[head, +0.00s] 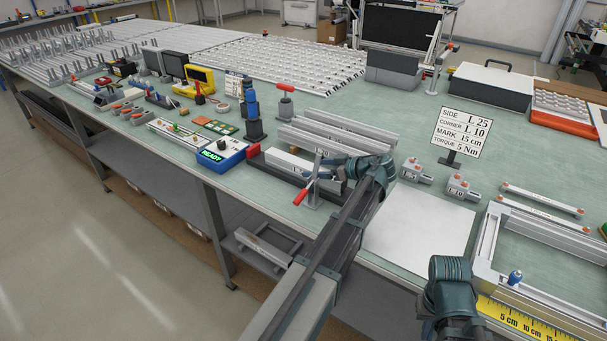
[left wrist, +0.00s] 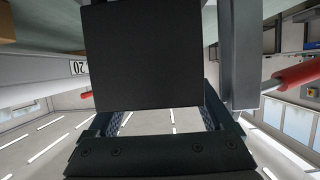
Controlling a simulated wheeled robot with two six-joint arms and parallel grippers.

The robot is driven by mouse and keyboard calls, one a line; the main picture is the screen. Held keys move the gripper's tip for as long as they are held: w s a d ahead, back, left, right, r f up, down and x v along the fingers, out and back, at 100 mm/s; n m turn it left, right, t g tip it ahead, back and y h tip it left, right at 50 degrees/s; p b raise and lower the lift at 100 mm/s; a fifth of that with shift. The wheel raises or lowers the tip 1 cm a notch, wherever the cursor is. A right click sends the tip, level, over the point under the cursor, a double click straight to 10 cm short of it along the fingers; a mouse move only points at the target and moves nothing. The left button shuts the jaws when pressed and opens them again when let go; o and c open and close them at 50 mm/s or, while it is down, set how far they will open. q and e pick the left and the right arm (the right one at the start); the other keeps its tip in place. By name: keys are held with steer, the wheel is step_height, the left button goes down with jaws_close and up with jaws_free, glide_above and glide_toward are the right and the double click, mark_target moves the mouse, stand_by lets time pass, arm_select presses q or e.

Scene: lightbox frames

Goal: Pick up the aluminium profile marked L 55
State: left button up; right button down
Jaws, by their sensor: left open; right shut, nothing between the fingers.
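Several grey aluminium profiles (head: 338,132) lie side by side on the bench at the middle. A shorter light bar (head: 287,163) lies in a dark fixture just in front of them. No mark L 55 is readable. My left gripper (head: 322,169) is open over the right end of the fixture, close to a red-handled clamp (head: 303,194). In the left wrist view, a dark block (left wrist: 140,55) fills the middle and a pale bar with "20" on it (left wrist: 45,77) is at left. My right gripper (head: 447,277) is shut and empty at the bench's front edge.
A sign (head: 460,132) reads side L 25, corner L 10, mark 15 cm. A blue box reading READY (head: 221,153) stands left. A profile frame with a yellow ruler (head: 540,325) is at right. A pale plate (head: 420,222) lies between, with nothing on it.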

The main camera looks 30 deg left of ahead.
arm_select(q)
steer(key=shift+x, duration=1.05)
jaws_close()
